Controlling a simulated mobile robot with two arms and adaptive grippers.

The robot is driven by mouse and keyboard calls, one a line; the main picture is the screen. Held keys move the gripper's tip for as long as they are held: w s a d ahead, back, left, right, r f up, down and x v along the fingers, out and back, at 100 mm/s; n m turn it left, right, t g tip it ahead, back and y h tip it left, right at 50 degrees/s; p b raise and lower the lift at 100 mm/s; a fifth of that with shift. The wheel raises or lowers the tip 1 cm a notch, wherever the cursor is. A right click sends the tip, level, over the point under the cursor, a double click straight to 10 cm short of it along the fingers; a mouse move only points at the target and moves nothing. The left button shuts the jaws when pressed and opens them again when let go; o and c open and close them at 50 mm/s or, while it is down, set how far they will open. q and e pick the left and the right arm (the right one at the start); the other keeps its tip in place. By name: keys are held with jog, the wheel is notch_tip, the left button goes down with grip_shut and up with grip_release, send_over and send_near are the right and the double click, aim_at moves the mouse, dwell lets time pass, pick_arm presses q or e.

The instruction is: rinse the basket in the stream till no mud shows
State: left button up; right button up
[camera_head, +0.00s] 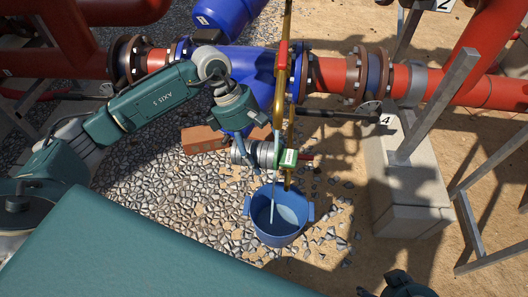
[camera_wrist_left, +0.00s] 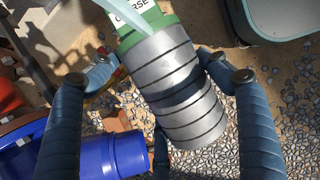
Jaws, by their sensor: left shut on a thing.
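The basket (camera_head: 264,153) is a grey metal cylinder with dark rings and a green labelled collar. My left gripper (camera_head: 246,160) is shut on it from the left, holding it on its side above the blue bucket (camera_head: 266,238). A pale stream (camera_head: 275,185) runs down by the collar into the bucket. In the left wrist view my fingers lie around the basket (camera_wrist_left: 170,75), and a pale streak of water (camera_wrist_left: 216,20) meets its collar end. No brown mud shows on the side facing me; the far side and inside are hidden. A dark part of my right arm shows at the bottom right.
A brass pipe (camera_head: 288,30) with a red fitting stands upright just behind the basket. Red flanged pipes (camera_head: 330,74) and a blue housing (camera_head: 248,62) lie behind. Bricks (camera_head: 204,140) lie left of the gripper. A concrete block (camera_head: 402,205) and metal supports stand right.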

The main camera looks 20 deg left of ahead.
pick_arm(q)
jog(key=s+r, duration=0.2)
jog(key=s, duration=1.1)
jog(key=shift+s+d+p, duration=0.35)
jog(key=shift+d, duration=0.05)
